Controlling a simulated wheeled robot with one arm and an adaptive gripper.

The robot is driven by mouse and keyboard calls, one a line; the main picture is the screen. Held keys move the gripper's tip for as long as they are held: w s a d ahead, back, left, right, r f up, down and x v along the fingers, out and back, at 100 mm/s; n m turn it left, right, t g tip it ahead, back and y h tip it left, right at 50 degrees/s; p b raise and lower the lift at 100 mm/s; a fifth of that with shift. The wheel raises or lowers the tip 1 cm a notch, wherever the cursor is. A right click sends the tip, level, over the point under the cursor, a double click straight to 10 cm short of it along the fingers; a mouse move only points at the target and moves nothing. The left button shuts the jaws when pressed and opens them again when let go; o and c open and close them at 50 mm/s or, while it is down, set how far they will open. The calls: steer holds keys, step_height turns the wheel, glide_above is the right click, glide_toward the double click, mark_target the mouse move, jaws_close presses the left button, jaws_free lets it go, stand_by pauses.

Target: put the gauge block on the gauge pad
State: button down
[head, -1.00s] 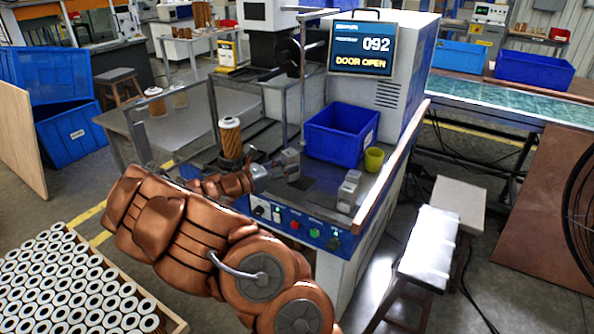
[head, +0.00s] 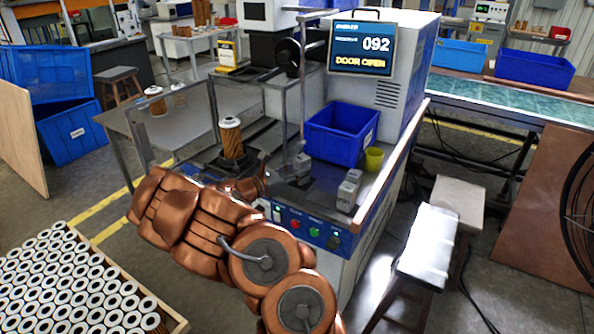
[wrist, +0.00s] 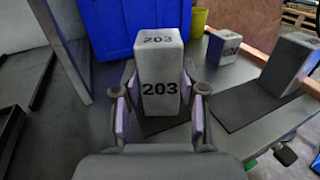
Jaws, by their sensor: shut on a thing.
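A grey block marked 203 (wrist: 160,85), which I take for the gauge block, stands upright between the fingers of my gripper (wrist: 160,104) in the wrist view. The fingers are shut on its two sides. In the head view the block (head: 303,164) shows in front of the blue bin, with my gripper (head: 284,170) just left of it, partly hidden by the arm. A dark flat pad (wrist: 240,106) lies on the bench to the right of the block in the wrist view. A dark patch shows beneath the block; I cannot tell whether they touch.
Two other grey blocks (wrist: 292,62) (wrist: 222,47) stand to the right, near the bench's wooden edge. A blue bin (head: 342,132) and yellow cup (head: 374,158) stand behind. A filter cartridge (head: 231,138) stands upright to the left.

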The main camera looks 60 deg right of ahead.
steer(key=c, duration=0.7)
jaws_free()
steer(key=shift+f, duration=0.15)
steer(key=shift+o, duration=0.2)
steer(key=v, duration=1.2)
steer(key=shift+b, duration=0.45)
steer(key=s+a+r+m+g+y, duration=0.1)
steer(key=s+a+r+m+y, duration=0.3)
steer(key=s, duration=0.3)
steer(key=s+a+r+m+y, duration=0.2)
steer(key=s+a+m+y, duration=0.1)
steer(key=s+a+m, duration=0.25)
steer(key=s+a+f+m+t+y, duration=0.1)
steer(key=s+a+y, duration=0.2)
steer(key=a, duration=0.6)
steer(key=s+a+f+m+t+y, duration=0.1)
steer(key=s+a+m+t+y, duration=0.1)
steer(key=s+a, duration=0.3)
steer(key=s+a+f+m+t+y, duration=0.1)
steer(key=a+y, duration=0.4)
steer(key=a, duration=0.8)
steer(key=s+t, duration=0.1)
steer(key=s, duration=0.1)
steer(key=shift+s+a+f, duration=0.3)
steer(key=shift+s+a, duration=0.05)
steer(key=shift+s, duration=0.05)
